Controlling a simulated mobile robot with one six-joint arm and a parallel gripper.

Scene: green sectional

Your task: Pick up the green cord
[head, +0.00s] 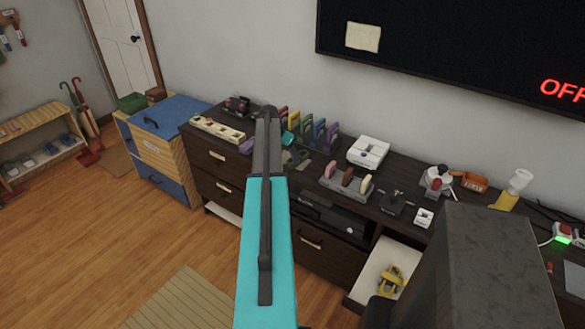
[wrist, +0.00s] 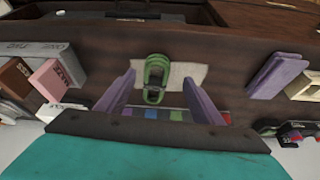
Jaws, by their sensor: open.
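The green cord (wrist: 154,78) is a looped coil in the wrist view, lying over a pale patch (wrist: 188,75) on the dark wooden top. My gripper (wrist: 159,76) is open, with one pale purple finger on each side of the cord and clear gaps between. The cord appears to lie between the fingertips, not clamped; its height relative to them is hard to tell. In the head view my gripper (head: 267,113) reaches over the dark dresser (head: 320,165), and my arm hides part of the top there.
A strip of coloured squares (wrist: 165,115) lies near my palm. Boxes (wrist: 50,80) stand left and a purple block (wrist: 275,76) right. In the head view, a coloured rack (head: 320,134), a white device (head: 368,152) and an open drawer (head: 368,282) are right of my arm.

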